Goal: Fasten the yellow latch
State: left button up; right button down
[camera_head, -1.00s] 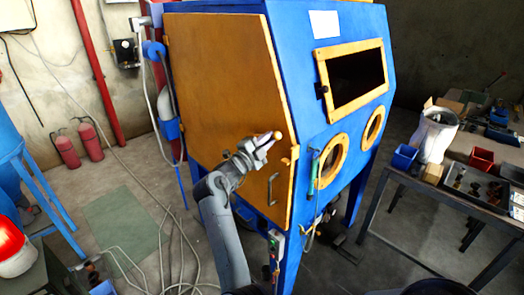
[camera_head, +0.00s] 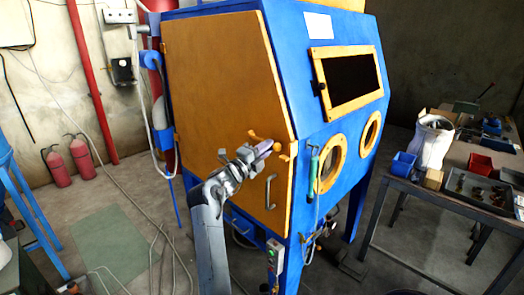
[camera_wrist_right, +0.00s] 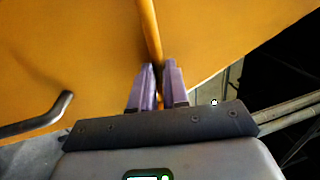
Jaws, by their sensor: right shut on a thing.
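The yellow latch (camera_head: 277,147) is a small rod-like piece near the right edge of the orange cabinet door (camera_head: 215,85), above the door's grey handle (camera_head: 270,192). My right gripper (camera_head: 266,148) is at the latch. In the right wrist view, the latch's yellow rod (camera_wrist_right: 149,30) runs down between the purple fingers of my right gripper (camera_wrist_right: 158,85), which are shut on it. The fingers hide the rod's lower end. The door lies against the blue cabinet frame; I cannot tell whether a gap remains. My left gripper is not in view.
A round yellow-rimmed port (camera_head: 330,166) and a green-handled tool (camera_head: 313,174) are on the cabinet front, right of the door. A workbench (camera_head: 440,192) with bins stands at the right. Two red extinguishers (camera_head: 82,158) stand by the left wall. Cables lie on the floor.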

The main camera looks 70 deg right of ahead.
jog(key=c, duration=1.1)
grip_release()
jog(key=shift+s+f, duration=0.1)
jog(key=v, duration=1)
jog(key=shift+w+a+f, duration=0.1)
jog(key=shift+w+a, duration=0.15)
jog(key=shift+a, duration=0.1)
